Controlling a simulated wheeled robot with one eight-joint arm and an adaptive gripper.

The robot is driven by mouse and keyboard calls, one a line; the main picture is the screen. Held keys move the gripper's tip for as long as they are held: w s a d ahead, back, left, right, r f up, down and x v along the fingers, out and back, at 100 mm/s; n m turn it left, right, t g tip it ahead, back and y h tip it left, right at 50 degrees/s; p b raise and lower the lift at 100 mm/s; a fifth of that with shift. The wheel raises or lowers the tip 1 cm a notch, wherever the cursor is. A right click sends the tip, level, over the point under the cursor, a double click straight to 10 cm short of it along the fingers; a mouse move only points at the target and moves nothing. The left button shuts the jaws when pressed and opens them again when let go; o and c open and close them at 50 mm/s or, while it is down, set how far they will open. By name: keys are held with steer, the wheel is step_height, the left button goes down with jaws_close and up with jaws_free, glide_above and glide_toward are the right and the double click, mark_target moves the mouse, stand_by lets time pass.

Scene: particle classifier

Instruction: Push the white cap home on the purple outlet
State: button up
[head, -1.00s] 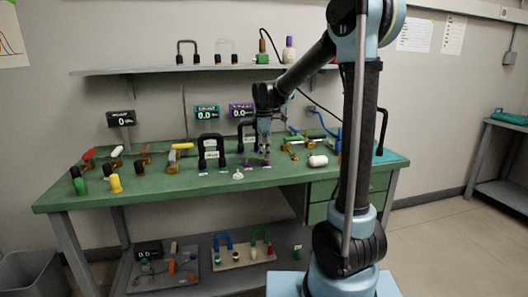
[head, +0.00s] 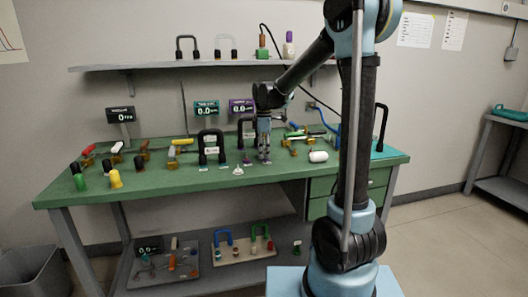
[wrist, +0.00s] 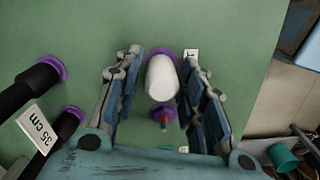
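The white cap (wrist: 162,77) shows in the wrist view between the fingers of my gripper (wrist: 163,56). A purple ring (wrist: 161,51) shows around its far end; I take this as the purple outlet. Whether the cap is fully seated cannot be told. The fingers are apart, with narrow gaps on both sides of the cap. A smaller purple piece with a reddish middle (wrist: 163,115) lies just nearer than the cap. In the head view my gripper (head: 264,158) points down at the bench's front middle and hides the cap.
The green bench (head: 150,187) has free room in front.

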steer(key=shift+r, duration=0.15)
step_height(320, 180, up, 12)
steer(key=shift+f, duration=0.2)
stand_by(0.6)
steer(key=s+d+f+m+t, duration=0.1)
steer(key=s+d+f+m, duration=0.5)
steer(key=s+d, duration=0.45)
steer(key=s+d+f+m, duration=0.5)
steer(key=s+d+m, duration=0.25)
steer(key=s, duration=0.65)
steer(key=s+d+f+m, duration=0.1)
steer(key=s+f, duration=0.1)
steer(key=f, duration=0.1)
steer(key=s+d+f+m, duration=0.1)
steer(key=s+f+m, duration=0.1)
steer(key=s+f, duration=0.1)
steer(key=s+d+f+m+t, duration=0.1)
steer(key=s+f, duration=0.1)
steer(key=f, duration=0.1)
steer(key=shift+s+d+f, duration=0.1)
steer(key=shift+s+d, duration=0.05)
steer(key=shift+d, duration=0.1)
